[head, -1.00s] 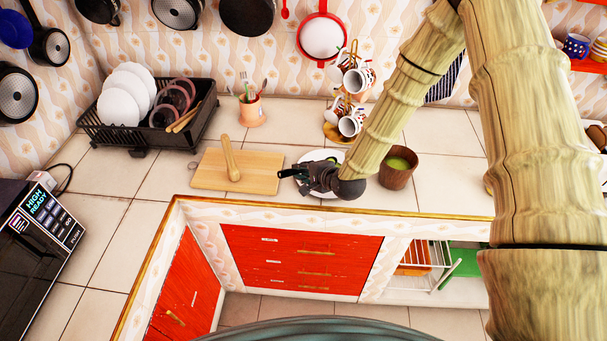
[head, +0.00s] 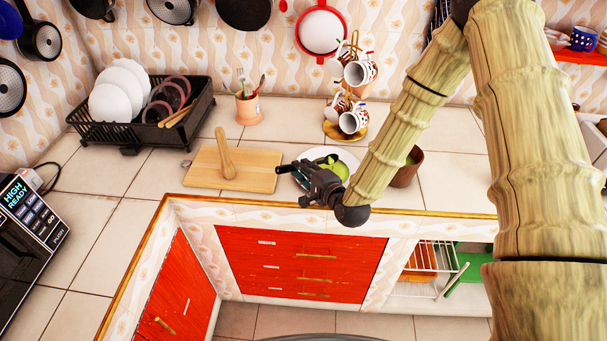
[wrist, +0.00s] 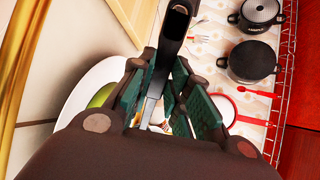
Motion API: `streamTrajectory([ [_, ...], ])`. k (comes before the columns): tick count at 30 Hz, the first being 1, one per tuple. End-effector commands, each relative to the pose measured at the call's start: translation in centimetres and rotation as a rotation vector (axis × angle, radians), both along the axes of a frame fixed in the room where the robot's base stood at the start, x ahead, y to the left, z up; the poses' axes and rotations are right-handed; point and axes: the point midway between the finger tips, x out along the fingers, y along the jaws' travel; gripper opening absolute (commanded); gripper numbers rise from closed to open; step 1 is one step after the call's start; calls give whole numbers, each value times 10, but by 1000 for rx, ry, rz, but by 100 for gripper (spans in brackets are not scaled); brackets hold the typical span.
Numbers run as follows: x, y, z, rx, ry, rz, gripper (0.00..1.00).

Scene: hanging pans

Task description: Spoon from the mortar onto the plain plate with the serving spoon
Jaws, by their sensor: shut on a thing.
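My gripper (head: 310,178) is shut on the serving spoon, whose black handle (head: 284,168) sticks out to the left. In the wrist view the dark handle (wrist: 176,22) runs between the green finger pads (wrist: 160,85). The spoon's bowl cannot be made out. The white plain plate (head: 318,154) lies behind and partly under my gripper; it also shows at the left of the wrist view (wrist: 78,80). Green food (head: 341,166) shows at the plate's right part; I cannot tell whether it lies on the plate or in the spoon. The brown mortar (head: 408,168) stands to the right, partly hidden by my arm.
A cutting board (head: 255,170) with a wooden pestle (head: 226,160) lies left of the plate. A mug tree (head: 345,120), a utensil cup (head: 249,108) and a dish rack (head: 140,115) stand behind. The counter's front edge (head: 240,204) is close to my gripper.

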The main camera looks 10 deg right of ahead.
Motion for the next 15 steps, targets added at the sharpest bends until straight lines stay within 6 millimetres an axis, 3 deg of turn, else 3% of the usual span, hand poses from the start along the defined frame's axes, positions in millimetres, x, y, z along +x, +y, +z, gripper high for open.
streamTrajectory([
  [15,0,1,-9,41,-127,-23,0],
])
